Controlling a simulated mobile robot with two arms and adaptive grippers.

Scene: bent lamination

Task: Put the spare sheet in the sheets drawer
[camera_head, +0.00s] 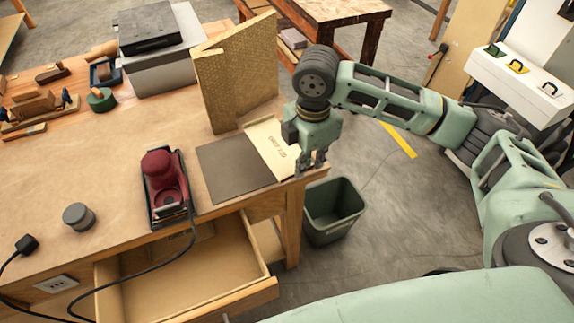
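A flat dark grey-brown sheet (228,168) lies on the workbench near its front right corner. A cream sheet or packet with printing (268,143) lies against its right side, partly behind my gripper; I cannot tell which is the spare sheet. My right gripper (312,167) points down at the bench's right edge, just right of the cream sheet. Its fingers look apart with nothing visible between them. The drawer (262,287) below the bench front is pulled open; its visible floor looks mostly bare. My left gripper is not in view.
A red sander (164,182) in a dark tray stands left of the sheets, its cord hanging across the open drawer. A tall tan board (236,72) stands behind the sheets. A green bin (333,208) stands on the floor right of the bench. A grey puck (78,216) lies farther left.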

